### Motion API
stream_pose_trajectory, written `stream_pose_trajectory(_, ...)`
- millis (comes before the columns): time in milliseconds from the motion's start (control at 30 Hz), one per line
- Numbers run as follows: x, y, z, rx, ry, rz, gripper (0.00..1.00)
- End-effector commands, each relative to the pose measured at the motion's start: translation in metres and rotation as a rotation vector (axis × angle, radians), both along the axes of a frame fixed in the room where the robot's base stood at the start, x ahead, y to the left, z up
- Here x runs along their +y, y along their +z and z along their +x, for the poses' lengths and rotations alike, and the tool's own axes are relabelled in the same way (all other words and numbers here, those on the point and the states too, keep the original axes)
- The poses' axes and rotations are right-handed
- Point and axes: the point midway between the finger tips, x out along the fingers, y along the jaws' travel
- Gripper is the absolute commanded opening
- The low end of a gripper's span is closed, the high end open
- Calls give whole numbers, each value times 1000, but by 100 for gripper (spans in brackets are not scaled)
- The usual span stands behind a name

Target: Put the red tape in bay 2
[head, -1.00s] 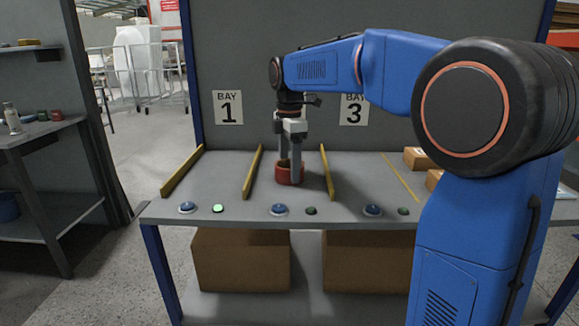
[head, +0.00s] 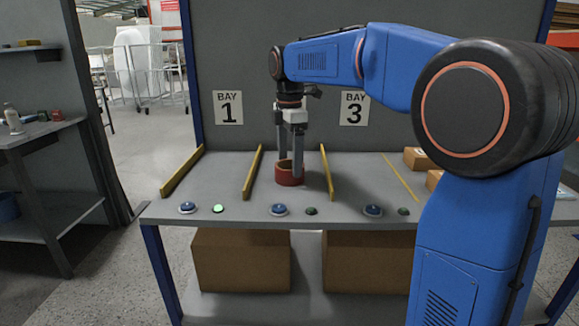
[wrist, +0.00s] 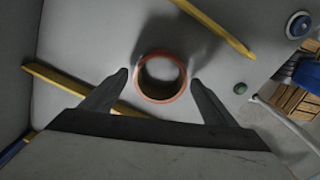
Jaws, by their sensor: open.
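The red tape (head: 289,177) is a short reddish ring standing on the table (head: 230,200) in the middle bay, between the Bay 1 and Bay 3 signs. It lies between two yellow dividers, apart from both. My gripper (head: 290,170) is open just above it. In the head view the fingertips overlap the ring's upper part. In the wrist view the red tape (wrist: 160,77) sits between and slightly beyond the spread fingers (wrist: 160,78), with a gap on each side. The middle bay's sign is hidden behind my arm.
Yellow dividers (head: 253,172) and (head: 327,172) flank the middle bay. Blue buttons (head: 279,210) and small green lamps line the front edge; the left lamp (head: 218,209) glows brightly. Cardboard boxes (head: 418,158) stand at the right; larger ones (head: 240,262) sit below.

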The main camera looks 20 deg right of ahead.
Motion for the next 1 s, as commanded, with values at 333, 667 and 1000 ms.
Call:
stream_pose_trajectory(333, 0, 67, 1, -3, 0, 0, 80)
stream_pose_trajectory(667, 0, 95, 0, 0, 0, 0, 80)
stream_pose_trajectory(1000, 0, 96, 0, 0, 0, 0, 80)
